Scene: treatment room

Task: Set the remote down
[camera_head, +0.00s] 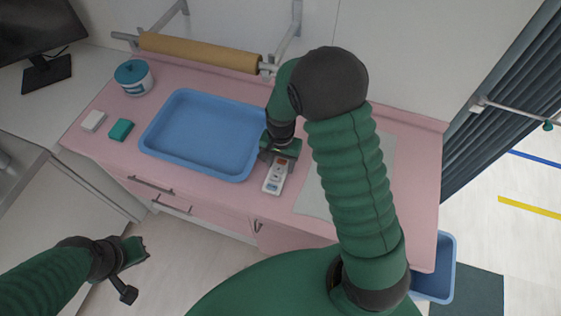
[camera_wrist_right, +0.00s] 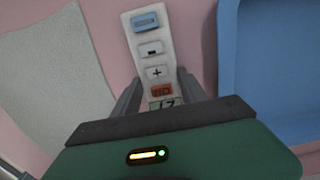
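The remote (camera_head: 273,180) is a slim white handset with several buttons. In the right wrist view the remote (camera_wrist_right: 155,55) lies between the two fingers of my right gripper (camera_wrist_right: 160,90), which look closed on its sides at the display end. In the head view my right gripper (camera_head: 281,152) is over the pink counter (camera_head: 225,200), just right of the blue tray. The remote's free end points toward the counter's front edge; I cannot tell whether it touches the surface. My left gripper (camera_head: 138,272) is open and empty, low in front of the counter.
The blue tray (camera_head: 180,168) is empty. A grey mat (camera_head: 313,190) lies right of the remote. A paper roll (camera_head: 200,52) runs along the back.

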